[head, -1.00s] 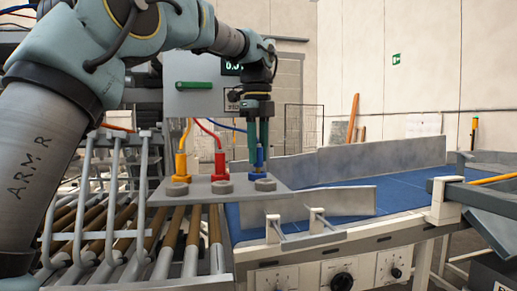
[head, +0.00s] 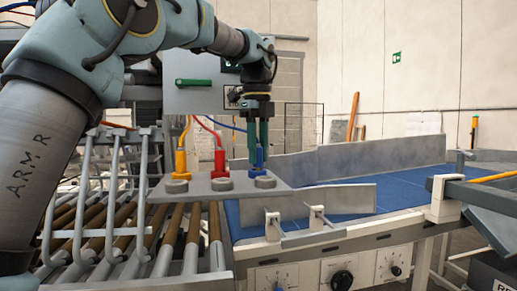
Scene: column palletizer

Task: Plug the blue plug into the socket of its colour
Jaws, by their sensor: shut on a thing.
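The blue plug (head: 259,158) is upright at the right end of a grey shelf (head: 204,191), just behind a round grey piece. My gripper (head: 258,150) points straight down, its green fingers shut on the blue plug. A blue cable (head: 228,127) runs to the left behind the gripper. I cannot tell whether the plug's lower end touches the shelf. The socket of its colour cannot be made out in this view.
A red plug (head: 220,161) and a yellow plug (head: 181,164) stand upright to the left on the same shelf. A grey cabinet (head: 179,101) with a green handle is behind. A blue conveyor belt (head: 400,187) with metal side guides extends right.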

